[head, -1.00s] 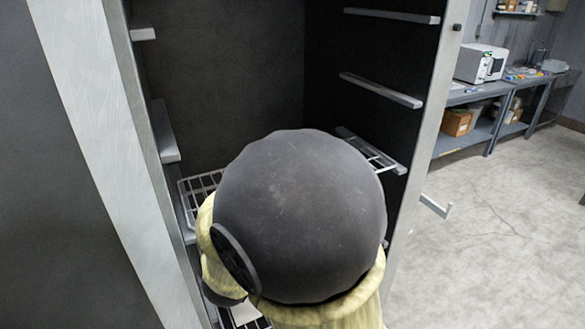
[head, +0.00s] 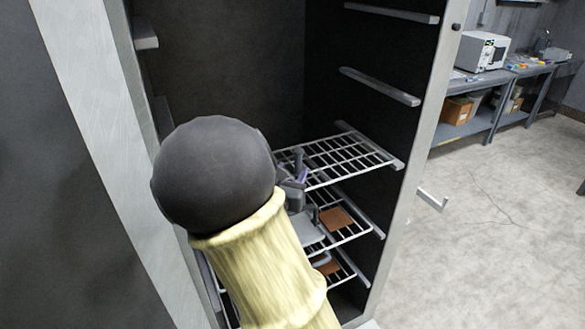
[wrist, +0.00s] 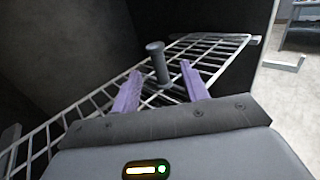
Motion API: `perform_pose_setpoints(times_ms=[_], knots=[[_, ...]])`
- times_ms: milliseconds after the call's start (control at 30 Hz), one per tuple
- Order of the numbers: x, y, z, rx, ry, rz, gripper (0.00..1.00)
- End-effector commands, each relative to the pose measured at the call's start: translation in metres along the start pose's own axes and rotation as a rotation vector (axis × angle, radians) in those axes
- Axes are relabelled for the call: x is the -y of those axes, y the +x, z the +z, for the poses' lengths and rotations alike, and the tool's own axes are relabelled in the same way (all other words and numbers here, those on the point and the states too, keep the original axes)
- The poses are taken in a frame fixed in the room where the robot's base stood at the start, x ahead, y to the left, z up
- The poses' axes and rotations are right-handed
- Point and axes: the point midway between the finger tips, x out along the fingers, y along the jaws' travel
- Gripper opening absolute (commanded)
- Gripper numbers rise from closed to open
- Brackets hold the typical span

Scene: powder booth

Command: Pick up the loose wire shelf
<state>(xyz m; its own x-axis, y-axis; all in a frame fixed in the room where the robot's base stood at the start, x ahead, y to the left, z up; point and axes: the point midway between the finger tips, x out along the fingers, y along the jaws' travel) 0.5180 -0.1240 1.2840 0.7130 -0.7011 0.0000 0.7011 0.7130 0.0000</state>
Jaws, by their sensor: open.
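The wire shelf (head: 350,158), a pale metal grid, lies across the cabinet, its right edge at a side ledge. Its left part is hidden behind my arm in the head view. In the wrist view the shelf (wrist: 207,48) runs diagonally beneath my gripper. A dark grey post with a round knob (wrist: 155,48) stands up at the shelf; it also shows in the head view (head: 298,157). My gripper (wrist: 161,72) is open, its purple fingers on either side of the post, with visible gaps. In the head view my gripper (head: 296,174) is partly hidden.
Lower wire shelves hold brown flat pieces (head: 336,218). Empty side ledges (head: 380,87) line the cabinet wall above the shelf. The cabinet's front frame (head: 428,110) stands close on the right. A bench with a white appliance (head: 482,50) is beyond, across clear floor.

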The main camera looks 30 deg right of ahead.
Motion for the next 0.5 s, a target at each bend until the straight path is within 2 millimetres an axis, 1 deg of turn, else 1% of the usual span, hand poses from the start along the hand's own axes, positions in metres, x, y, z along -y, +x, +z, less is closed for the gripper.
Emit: perform_pose_setpoints(times_ms=[167,500], knots=[[0.000,0.007,0.002,0.001,-0.002,-0.003,0.45],[-0.004,0.047,0.004,0.001,-0.002,-0.002,0.45]])
